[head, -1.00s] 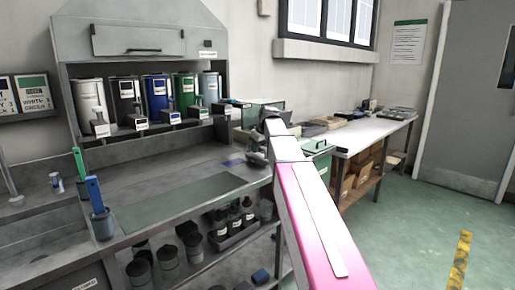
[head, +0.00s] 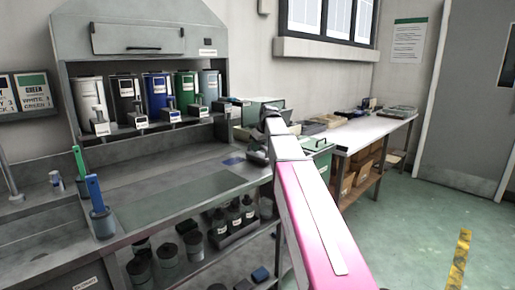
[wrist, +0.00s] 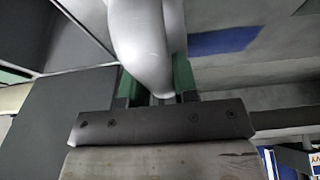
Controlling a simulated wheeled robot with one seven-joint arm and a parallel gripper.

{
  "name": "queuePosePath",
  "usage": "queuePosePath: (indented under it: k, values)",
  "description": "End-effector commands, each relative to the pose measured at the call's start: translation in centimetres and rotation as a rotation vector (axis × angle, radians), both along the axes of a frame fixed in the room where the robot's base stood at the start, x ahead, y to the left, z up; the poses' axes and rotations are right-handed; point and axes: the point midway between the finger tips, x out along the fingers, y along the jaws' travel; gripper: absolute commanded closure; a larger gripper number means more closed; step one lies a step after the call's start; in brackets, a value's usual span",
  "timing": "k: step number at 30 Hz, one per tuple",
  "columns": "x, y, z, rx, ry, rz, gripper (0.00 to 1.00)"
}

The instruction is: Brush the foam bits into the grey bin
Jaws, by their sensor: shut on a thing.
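My gripper (wrist: 155,88) has green fingers on both sides of a pale grey, curved, handle-like piece (wrist: 148,40), and is shut on it. I cannot tell for sure that this is the brush. In the head view my pink and white arm reaches to the right end of the grey bench, and hides most of the gripper and what it holds. A grey-blue bin (head: 208,83) stands at the right end of a row of bins; a whitish one (head: 88,98) stands at the left end. I cannot make out foam bits in either view.
Black (head: 125,92), blue (head: 156,90) and green (head: 187,88) bins stand between the two. A blue patch (head: 233,161) lies on the bench and shows in the wrist view (wrist: 222,40). A greenish mat (head: 180,200) lies bare. A cup (head: 103,224) holds a blue-handled tool.

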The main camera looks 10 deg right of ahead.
Motion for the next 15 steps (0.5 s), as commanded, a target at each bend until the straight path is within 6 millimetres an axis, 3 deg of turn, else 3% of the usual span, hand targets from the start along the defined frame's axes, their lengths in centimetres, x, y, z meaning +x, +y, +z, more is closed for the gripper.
queuePosePath:
  k: [15]
  values:
    - [1.8, -2.6, 0.0, 0.0, 0.0, -0.001, 0.92]
